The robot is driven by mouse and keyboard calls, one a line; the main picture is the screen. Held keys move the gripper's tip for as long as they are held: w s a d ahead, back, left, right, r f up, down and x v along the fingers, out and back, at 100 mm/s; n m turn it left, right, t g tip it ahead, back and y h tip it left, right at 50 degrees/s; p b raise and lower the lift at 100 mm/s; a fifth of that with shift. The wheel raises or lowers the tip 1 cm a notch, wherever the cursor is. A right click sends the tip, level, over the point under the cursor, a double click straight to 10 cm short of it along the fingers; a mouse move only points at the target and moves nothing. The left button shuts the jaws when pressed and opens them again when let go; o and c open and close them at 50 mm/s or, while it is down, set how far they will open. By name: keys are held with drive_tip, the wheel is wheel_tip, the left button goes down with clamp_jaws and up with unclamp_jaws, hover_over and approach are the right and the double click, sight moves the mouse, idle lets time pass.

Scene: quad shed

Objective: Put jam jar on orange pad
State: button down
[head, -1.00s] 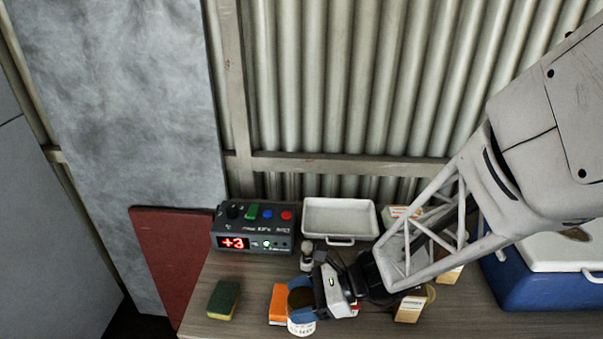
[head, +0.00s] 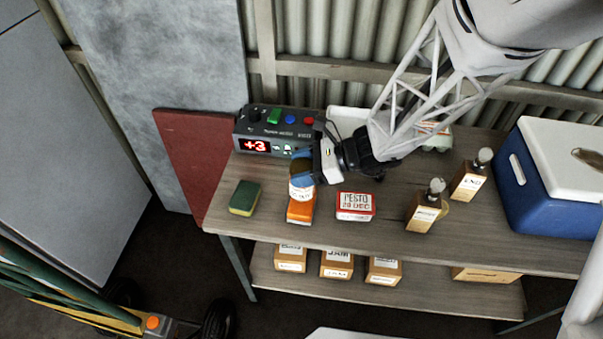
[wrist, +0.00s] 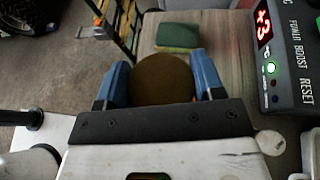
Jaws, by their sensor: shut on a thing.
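The jam jar, with a brown lid (wrist: 163,78) and a white label (head: 301,192), is between the blue fingers of my gripper (head: 300,168). My gripper is shut on the jar, and its fingers sit on both sides of the lid in the wrist view (wrist: 163,72). The orange pad (head: 300,211) lies on the workbench, showing just below the jar in the head view. The jar hides the pad's rear part. I cannot tell whether the jar touches the pad or hangs above it.
A green-yellow sponge (head: 244,198) lies left of the pad and a pesto box (head: 355,206) right of it. A control box (head: 262,146) showing +3 stands behind. Two bottles (head: 423,214) (head: 469,180) and a blue cooler (head: 552,190) are further right. Several boxes sit on the lower shelf (head: 425,290).

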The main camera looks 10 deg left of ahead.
drive_tip(key=shift+f, duration=1.75)
drive_tip(key=shift+f, duration=0.1)
drive_tip(key=shift+c, duration=1.2)
unclamp_jaws()
drive_tip(key=shift+d, duration=0.1)
drive_tip(key=v, duration=1.2)
